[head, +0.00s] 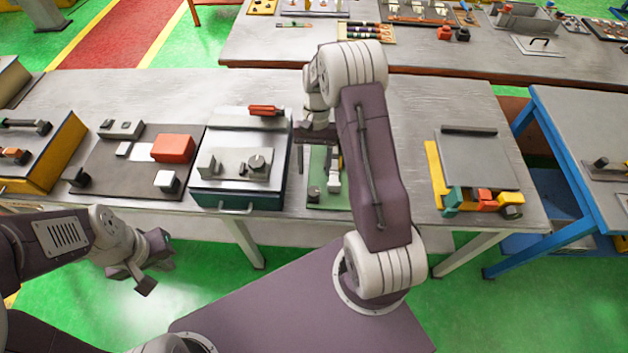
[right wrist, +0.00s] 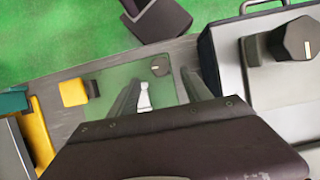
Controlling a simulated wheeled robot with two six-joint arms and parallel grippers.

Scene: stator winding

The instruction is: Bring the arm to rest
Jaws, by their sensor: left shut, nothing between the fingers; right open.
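My right arm reaches over the worktable, and its gripper (head: 318,158) hangs fingers-down above a green plate (head: 325,198). In the right wrist view, the two dark fingers (right wrist: 160,92) are spread apart with nothing held. Between them a small white piece (right wrist: 143,97) shows on the green plate. Contact between the fingers and the plate cannot be told. My left gripper (head: 144,279) is shut and empty, over the floor in front of the table's left part. Part of the right gripper is hidden behind its own arm in the head view.
A grey-topped box (head: 241,140) with a front handle stands just left of the right gripper. A dark board with a red block (head: 173,149) lies further left. A grey panel with a yellow edge (head: 478,162) is at right. The table surface (head: 415,120) between is clear.

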